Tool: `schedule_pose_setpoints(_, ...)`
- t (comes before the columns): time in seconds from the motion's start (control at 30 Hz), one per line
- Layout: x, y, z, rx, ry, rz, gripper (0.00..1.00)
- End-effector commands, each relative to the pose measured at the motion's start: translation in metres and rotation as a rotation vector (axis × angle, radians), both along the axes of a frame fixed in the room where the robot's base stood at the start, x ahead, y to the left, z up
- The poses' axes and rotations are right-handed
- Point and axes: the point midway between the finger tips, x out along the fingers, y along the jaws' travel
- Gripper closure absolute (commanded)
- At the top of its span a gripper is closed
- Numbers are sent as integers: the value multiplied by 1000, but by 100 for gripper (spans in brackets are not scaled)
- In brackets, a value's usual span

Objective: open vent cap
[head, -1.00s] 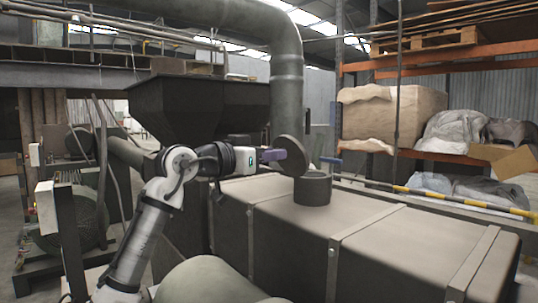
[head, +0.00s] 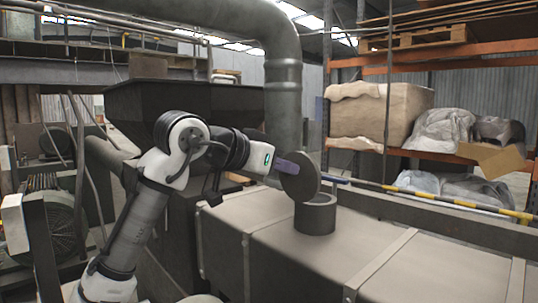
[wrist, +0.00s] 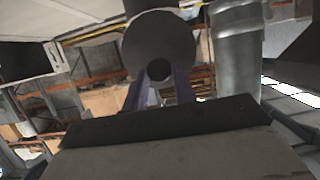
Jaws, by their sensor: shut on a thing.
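The vent cap (head: 300,178) is a round dark grey disc. It stands steeply tilted at the left side of a short grey vent neck (head: 315,215), whose top shows uncovered. My gripper (head: 287,167), with purple fingers, comes in from the left at the cap's outer face. In the wrist view the cap (wrist: 160,30) faces me, with a dark round knob (wrist: 159,69) low on it. My purple fingers (wrist: 159,80) lie on both sides of the knob and are shut on it. Whether the cap touches the neck's rim is hard to tell.
The neck rises from a long grey box duct (head: 280,240) with raised seams. A thick vertical pipe (head: 284,100) stands close behind the cap. A dark hopper (head: 185,105) is behind my arm. A yellow-black bar (head: 450,199) and shelving (head: 440,60) are at the right.

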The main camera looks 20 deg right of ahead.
Motion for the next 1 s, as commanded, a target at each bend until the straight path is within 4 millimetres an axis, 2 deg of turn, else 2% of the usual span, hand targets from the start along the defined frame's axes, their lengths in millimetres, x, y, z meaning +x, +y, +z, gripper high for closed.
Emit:
schedule_pose_setpoints(0.03,3,0,5,11,8,6,100)
schedule_pose_setpoints(0.47,3,-1,1,32,14,4,100)
schedule_pose_setpoints(0.5,3,-1,1,32,14,4,70)
schedule_pose_setpoints(0.63,3,-1,2,32,14,4,53)
schedule_pose_setpoints(0.87,3,-1,2,31,14,4,53)
schedule_pose_setpoints(1.0,0,9,5,30,13,5,53)
